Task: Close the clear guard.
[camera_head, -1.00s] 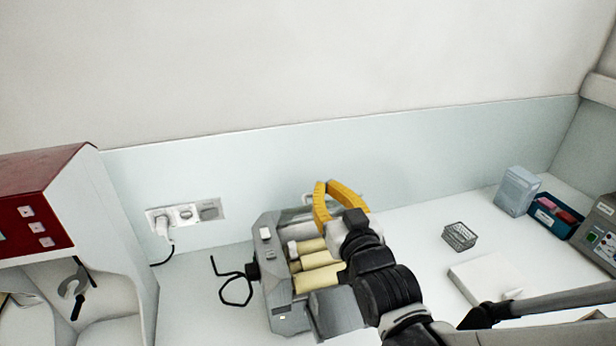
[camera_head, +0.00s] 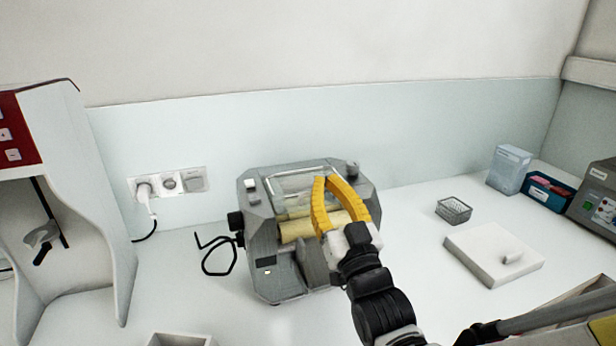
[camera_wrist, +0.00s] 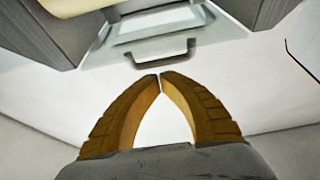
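The grey mill (camera_head: 258,255) stands on the bench, with a cream roller (camera_head: 297,230) showing at its front. Its clear guard (camera_head: 290,187), a see-through panel with pale edges, is at the back of the mill, in front of the other rollers in the picture. I cannot tell its exact tilt. In the wrist view the guard (camera_wrist: 150,28) carries a grey U-shaped handle (camera_wrist: 162,55) just beyond my fingertips. My gripper (camera_head: 326,179) has yellow fingers whose tips meet, with nothing between them; it also shows in the wrist view (camera_wrist: 159,79). It overlaps the guard's right part.
A white-sided machine (camera_head: 85,190) stands at far left.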

